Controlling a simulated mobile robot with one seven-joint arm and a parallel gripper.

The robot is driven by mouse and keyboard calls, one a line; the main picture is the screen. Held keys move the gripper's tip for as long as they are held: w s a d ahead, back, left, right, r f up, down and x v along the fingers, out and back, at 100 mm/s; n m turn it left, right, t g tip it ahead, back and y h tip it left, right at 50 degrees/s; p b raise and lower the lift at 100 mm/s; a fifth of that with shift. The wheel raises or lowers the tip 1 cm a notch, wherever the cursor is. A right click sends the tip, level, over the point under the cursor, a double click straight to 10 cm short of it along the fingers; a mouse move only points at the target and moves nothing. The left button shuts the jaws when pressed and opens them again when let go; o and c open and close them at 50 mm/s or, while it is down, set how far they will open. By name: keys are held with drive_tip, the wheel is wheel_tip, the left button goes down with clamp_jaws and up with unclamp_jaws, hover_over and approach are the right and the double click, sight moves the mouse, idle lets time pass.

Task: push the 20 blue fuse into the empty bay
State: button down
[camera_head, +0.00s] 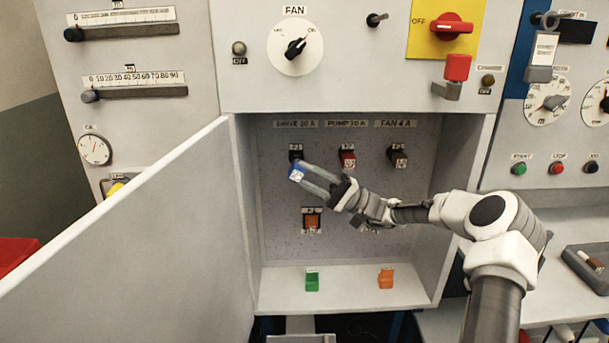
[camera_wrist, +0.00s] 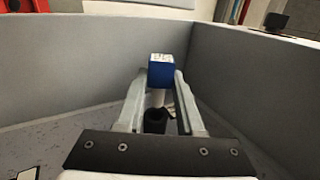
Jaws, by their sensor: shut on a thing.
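The blue fuse (camera_head: 297,173) has a white label face and is held between the fingertips of my gripper (camera_head: 305,176). In the wrist view the blue fuse (camera_wrist: 161,73) shows between the two fingers (camera_wrist: 160,88). My gripper is shut on it. In the head view the fuse is just below and in front of the dark bay (camera_head: 296,151) under the label "DRIVE 20 A", apart from it in the picture; the depth gap is unclear. In the wrist view a dark round part (camera_wrist: 155,121) shows between the fingers, and I cannot tell what it is.
An orange piece (camera_head: 312,221) is mounted lower on the back panel. A green fuse (camera_head: 312,281) and an orange fuse (camera_head: 386,278) stand on the cabinet ledge. The open door (camera_head: 140,250) is at left.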

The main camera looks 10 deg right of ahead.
drive_tip(key=shift+w, duration=0.1)
drive_tip(key=shift+w+d, duration=0.15)
drive_tip(key=shift+w, duration=0.7)
drive_tip(key=shift+w+b, duration=0.15)
drive_tip(key=shift+b, duration=0.15)
drive_tip(key=shift+w+d+b, duration=0.15)
drive_tip(key=shift+w+b, duration=0.1)
drive_tip(key=shift+w, duration=0.35)
drive_tip(key=shift+w+d+b, duration=0.15)
drive_tip(key=shift+w+b, duration=0.05)
drive_tip(key=shift+w, duration=0.35)
drive_tip(key=shift+r, duration=0.1)
drive_tip(key=shift+s, duration=0.2)
drive_tip(key=shift+w, duration=0.15)
idle(0.7)
